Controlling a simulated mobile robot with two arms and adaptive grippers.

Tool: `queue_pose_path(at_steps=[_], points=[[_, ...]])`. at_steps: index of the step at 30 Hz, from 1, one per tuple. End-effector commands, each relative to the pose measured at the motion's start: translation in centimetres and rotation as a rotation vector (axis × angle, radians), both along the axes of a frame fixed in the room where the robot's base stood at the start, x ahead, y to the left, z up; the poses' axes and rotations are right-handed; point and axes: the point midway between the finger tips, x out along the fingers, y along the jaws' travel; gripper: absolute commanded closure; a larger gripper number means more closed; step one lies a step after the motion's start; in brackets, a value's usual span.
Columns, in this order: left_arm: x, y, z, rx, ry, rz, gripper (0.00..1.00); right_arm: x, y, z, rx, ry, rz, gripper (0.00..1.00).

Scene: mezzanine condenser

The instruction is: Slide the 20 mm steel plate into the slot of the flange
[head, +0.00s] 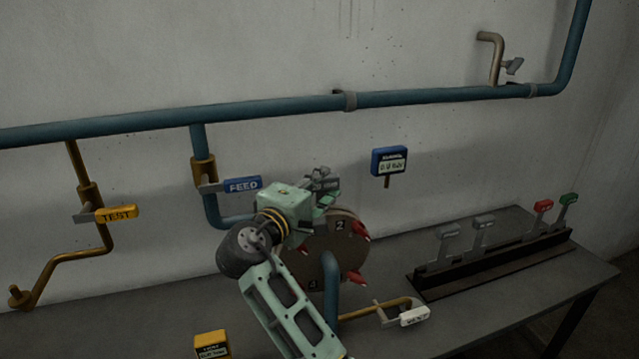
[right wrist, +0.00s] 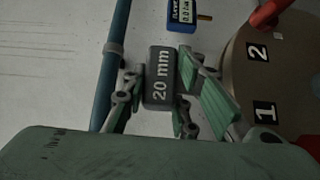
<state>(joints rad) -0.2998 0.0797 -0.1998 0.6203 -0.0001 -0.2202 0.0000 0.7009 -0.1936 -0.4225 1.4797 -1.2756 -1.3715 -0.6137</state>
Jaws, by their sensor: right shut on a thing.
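My right gripper (head: 322,186) is raised at the upper edge of the flange (head: 348,262), in front of the wall. In the right wrist view the right gripper (right wrist: 165,92) is shut on a dark grey block marked "20 mm" (right wrist: 160,78), the grip end of the steel plate. The rest of the plate is hidden. The flange (right wrist: 236,60) is a tan disc with numbered labels and red bolts, standing to the right of the plate and apart from its grip end. The flange slot cannot be made out. My left gripper is not in view.
A blue pipe (head: 270,106) runs along the wall, with a FEED tag (head: 243,185) left of my gripper. A gauge (head: 389,162) hangs to the right. A white-tagged valve (head: 414,316) lies before the flange. A dark rack (head: 490,262) holds several tagged plates on the bench (head: 470,318).

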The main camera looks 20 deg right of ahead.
Motion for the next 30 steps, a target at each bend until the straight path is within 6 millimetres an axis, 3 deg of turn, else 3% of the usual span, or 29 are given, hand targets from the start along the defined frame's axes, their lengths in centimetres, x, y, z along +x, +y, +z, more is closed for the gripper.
queue_pose_path(at_steps=[30], points=[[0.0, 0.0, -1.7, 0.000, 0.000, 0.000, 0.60, 0.0, 0.0, -2.6, -0.001, -0.002, 0.000, 1.00]])
